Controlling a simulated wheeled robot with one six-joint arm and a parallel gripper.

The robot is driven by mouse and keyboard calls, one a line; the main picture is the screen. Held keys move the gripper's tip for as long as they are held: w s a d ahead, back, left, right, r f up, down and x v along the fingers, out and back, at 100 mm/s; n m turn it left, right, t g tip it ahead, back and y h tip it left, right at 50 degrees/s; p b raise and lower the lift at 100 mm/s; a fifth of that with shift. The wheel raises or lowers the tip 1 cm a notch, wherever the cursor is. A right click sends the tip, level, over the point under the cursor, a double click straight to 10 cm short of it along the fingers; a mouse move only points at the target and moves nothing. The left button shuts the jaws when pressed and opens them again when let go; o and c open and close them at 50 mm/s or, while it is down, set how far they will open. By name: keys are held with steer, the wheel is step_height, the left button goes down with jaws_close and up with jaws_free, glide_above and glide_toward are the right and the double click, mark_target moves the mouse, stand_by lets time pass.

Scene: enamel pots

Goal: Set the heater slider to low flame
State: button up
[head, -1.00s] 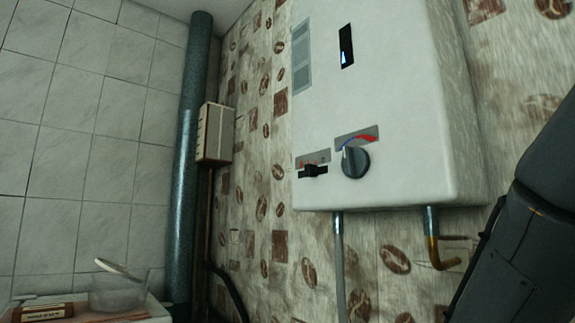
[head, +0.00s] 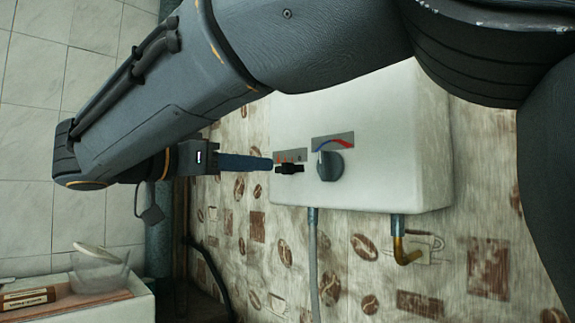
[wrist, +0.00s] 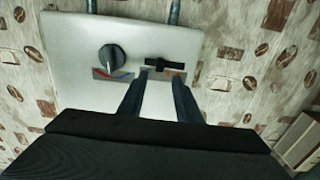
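The heater (head: 400,150) is a white wall box, and it appears upside down in the wrist view (wrist: 75,40). Its slider (head: 289,169) is a small black handle on a short dark horizontal track, next to a label strip with red flame marks. The slider also shows in the wrist view (wrist: 168,63), near the middle of its track. My gripper (head: 271,163) points at the heater front, with its tips close to the slider. In the wrist view my gripper (wrist: 160,74) has two fingers apart with nothing held between them. I cannot tell whether a tip touches the slider.
A round dark knob (head: 329,166) with a blue-red scale sits right beside the slider. A grey hose (head: 313,250) and a brass pipe (head: 402,243) hang below the heater. A clear container (head: 98,270) stands on a ledge at lower left.

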mark_target(284, 168)
steer(key=p+x, duration=0.2)
steer(key=x, duration=0.4)
steer(key=shift+d+r, duration=0.1)
steer(key=shift+w+d+p, duration=0.45)
steer(key=shift+w, duration=0.1)
jaws_close()
